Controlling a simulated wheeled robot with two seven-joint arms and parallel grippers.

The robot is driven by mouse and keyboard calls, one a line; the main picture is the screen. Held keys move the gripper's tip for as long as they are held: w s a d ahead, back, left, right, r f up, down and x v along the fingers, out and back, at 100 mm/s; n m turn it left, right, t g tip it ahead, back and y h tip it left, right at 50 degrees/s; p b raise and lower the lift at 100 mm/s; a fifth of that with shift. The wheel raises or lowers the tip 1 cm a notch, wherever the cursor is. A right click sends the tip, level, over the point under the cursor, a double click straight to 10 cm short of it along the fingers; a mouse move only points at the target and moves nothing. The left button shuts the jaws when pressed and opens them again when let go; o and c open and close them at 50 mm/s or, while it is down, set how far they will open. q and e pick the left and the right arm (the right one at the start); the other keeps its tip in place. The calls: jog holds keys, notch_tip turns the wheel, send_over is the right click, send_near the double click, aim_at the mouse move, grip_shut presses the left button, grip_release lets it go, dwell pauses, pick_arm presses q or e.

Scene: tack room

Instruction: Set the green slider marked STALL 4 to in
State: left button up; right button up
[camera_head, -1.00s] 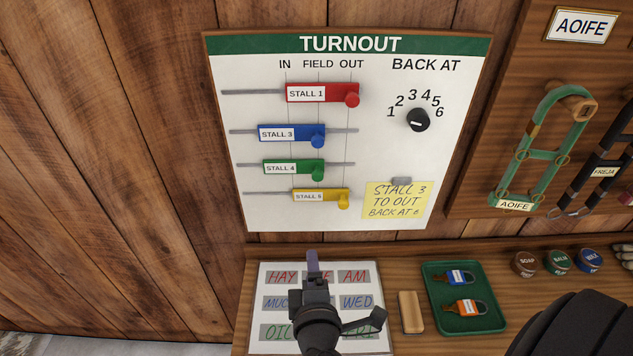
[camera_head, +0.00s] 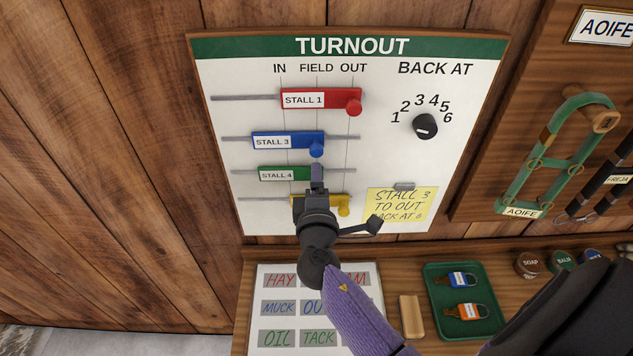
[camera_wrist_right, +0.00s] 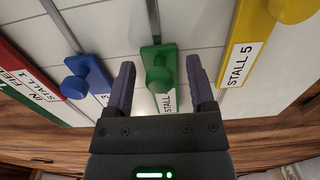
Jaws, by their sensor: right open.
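The green slider marked STALL 4 (camera_head: 275,174) sits on its rail on the TURNOUT board (camera_head: 250,218), its right end near the FIELD line. My right gripper (camera_head: 316,178) hides its knob in the head view. In the right wrist view the green knob (camera_wrist_right: 158,76) shows between the two open fingers of my right gripper (camera_wrist_right: 159,85), with a gap on each side. The fingers are not closed on it. My left gripper is not in view.
The blue STALL 3 slider (camera_head: 270,141) is just above, the yellow STALL 5 slider (camera_head: 338,200) just below, partly hidden by my gripper. The red STALL 1 slider (camera_head: 318,99) is higher. A dial (camera_head: 425,126) and yellow note (camera_head: 398,208) are to the right.

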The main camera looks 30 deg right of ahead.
grip_shut()
dwell(0.4)
dwell(0.9)
